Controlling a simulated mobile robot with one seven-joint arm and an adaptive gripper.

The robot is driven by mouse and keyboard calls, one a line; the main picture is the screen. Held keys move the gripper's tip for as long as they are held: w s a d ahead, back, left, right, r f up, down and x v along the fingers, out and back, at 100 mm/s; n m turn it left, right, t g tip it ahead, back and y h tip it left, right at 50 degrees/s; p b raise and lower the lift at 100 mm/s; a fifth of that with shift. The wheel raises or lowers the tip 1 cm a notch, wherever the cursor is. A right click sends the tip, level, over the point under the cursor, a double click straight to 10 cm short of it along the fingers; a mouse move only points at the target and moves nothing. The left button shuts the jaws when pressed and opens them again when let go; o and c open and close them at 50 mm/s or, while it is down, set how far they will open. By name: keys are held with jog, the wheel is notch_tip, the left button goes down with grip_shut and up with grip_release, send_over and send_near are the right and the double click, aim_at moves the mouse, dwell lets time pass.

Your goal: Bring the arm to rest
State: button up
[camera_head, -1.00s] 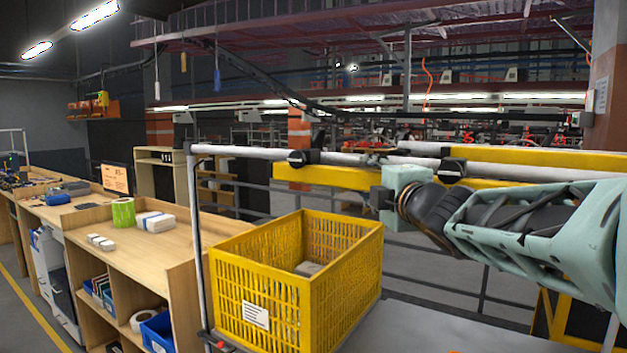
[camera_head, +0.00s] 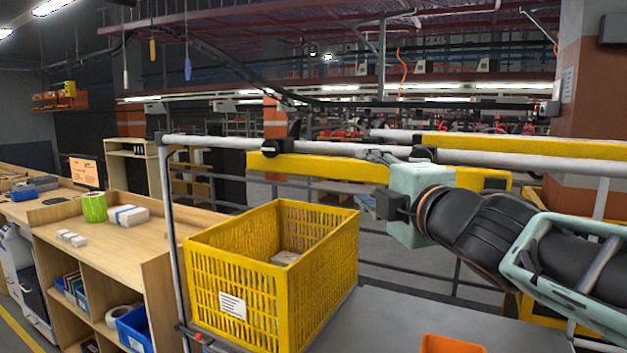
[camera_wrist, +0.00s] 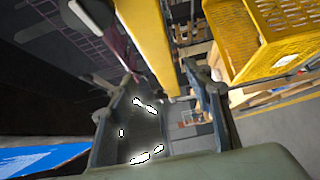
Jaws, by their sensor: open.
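My arm reaches in from the right in the head view. My gripper (camera_head: 387,204) is at its left end, raised above the grey surface to the right of the yellow crate (camera_head: 254,318) and apart from it. The fingers look small and dark there. In the wrist view my gripper (camera_wrist: 165,85) shows two dark fingers spread apart, with nothing held between them. The yellow crate also shows at the upper right of the wrist view (camera_wrist: 232,40). A grey item (camera_head: 285,258) lies inside the crate.
A metal rail (camera_head: 340,155) with a yellow beam (camera_head: 320,168) runs behind my gripper. An orange bin (camera_head: 450,344) is at the bottom edge. A wooden bench (camera_head: 130,235) with a green roll (camera_head: 94,207) stands at left. The grey surface (camera_head: 400,315) looks mostly clear.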

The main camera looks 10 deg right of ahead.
jog(key=shift+s, duration=0.45)
jog(key=s+d+f+m+g+h, duration=0.2)
jog(key=s+f+m+g, duration=0.15)
jog(key=f+m, duration=0.35)
jog(key=s+d+f+m+g+h, duration=0.2)
jog(key=s+f+m+g+h, duration=0.15)
jog(key=f+m, duration=0.35)
jog(key=s+a+f+m+g+y, duration=0.1)
jog(key=s+a+f+m+g, duration=0.1)
jog(key=s+f, duration=0.4)
jog(key=s+a+f+m+g+y+p, duration=0.1)
jog(key=s+a+f+m+g, duration=0.2)
jog(key=s+a+f, duration=0.3)
jog(key=shift+s+f+m+y, duration=0.35)
jog(key=shift+s+f+m, duration=0.05)
jog(key=shift+s+f, duration=0.25)
jog(key=shift+r, duration=0.1)
